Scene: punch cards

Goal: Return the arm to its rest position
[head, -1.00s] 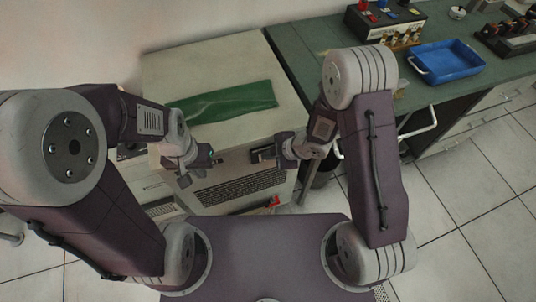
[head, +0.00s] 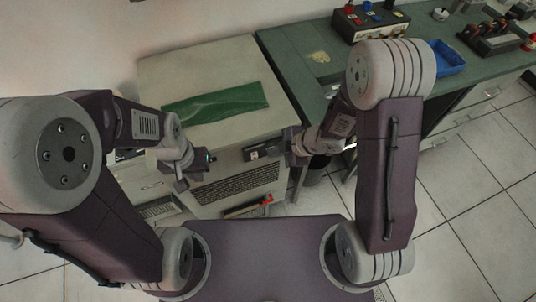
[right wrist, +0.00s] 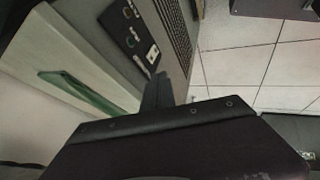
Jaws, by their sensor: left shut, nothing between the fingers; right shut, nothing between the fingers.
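My right gripper (head: 292,156) is shut and empty. It hangs in the air to the right of the beige machine's front, apart from it. In the right wrist view its closed fingers (right wrist: 158,92) point toward the machine's dark control panel (right wrist: 130,35). My left gripper (head: 200,162) is shut and empty, in front of the machine's left part. The beige machine (head: 180,72) has a green sheet (head: 216,103) lying on its top, which also shows in the right wrist view (right wrist: 80,92).
A green bench (head: 285,50) stands at the right with a blue tray (head: 449,58), partly hidden by my right arm, and a box with coloured knobs (head: 350,24). A keyboard-like grille (head: 240,186) and a red-handled part (head: 266,201) are on the machine's front.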

